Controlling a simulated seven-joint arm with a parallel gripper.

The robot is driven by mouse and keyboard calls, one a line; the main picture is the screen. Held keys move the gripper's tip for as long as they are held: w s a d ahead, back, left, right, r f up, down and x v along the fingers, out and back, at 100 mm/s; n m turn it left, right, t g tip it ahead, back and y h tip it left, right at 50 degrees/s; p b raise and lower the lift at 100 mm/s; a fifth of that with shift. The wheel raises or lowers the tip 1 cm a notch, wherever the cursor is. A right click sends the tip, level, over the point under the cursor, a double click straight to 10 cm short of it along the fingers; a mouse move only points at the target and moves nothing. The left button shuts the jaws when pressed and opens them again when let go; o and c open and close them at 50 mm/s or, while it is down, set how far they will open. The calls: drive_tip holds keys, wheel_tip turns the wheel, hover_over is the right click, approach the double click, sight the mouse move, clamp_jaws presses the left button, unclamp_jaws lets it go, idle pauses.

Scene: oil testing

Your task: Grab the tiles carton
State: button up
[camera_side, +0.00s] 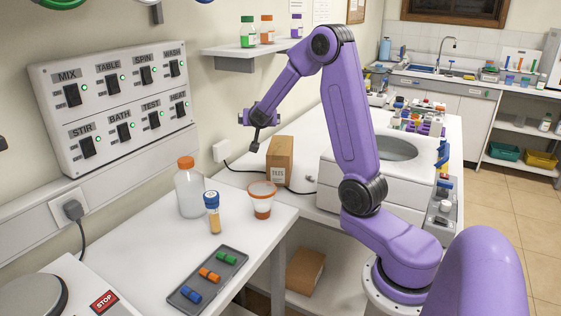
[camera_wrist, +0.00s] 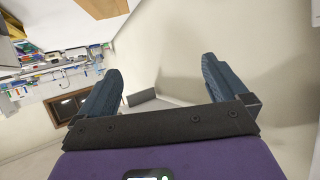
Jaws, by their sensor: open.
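The tiles carton (camera_side: 279,160) is a brown cardboard box with a printed front label, standing upright on the white bench by the wall in the side view. My gripper (camera_side: 254,148) is just left of the carton's upper part, pointing down, and looks apart from it. In the wrist view my gripper (camera_wrist: 157,90) shows two dark fingers spread wide with nothing between them. I cannot make out the carton for certain in the wrist view.
A capped bottle (camera_side: 189,188), an orange-lidded cup (camera_side: 262,199) and a blue-capped vial (camera_side: 212,212) stand on the near bench. A wall shelf (camera_side: 250,53) hangs above. A white machine (camera_side: 385,165) with a round basin stands right of the carton. A cable runs behind the carton.

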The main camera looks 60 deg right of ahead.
drive_tip(key=s+d+f+m+g+h, duration=0.1)
drive_tip(key=s+d+m+g+h, duration=0.15)
drive_tip(key=s+d, duration=0.2)
approach(279, 148)
drive_tip(key=d, duration=0.2)
drive_tip(key=shift+n+y, duration=0.25)
drive_tip(key=shift+w+f+x, duration=0.1)
drive_tip(key=shift+x, duration=1.9)
drive_tip(key=shift+w+f+x, duration=0.1)
drive_tip(key=shift+f+x, duration=0.05)
drive_tip(key=shift+x, duration=1.9)
drive_tip(key=shift+a, duration=0.2)
drive_tip(key=shift+r, duration=0.1)
drive_tip(key=c, duration=1.4)
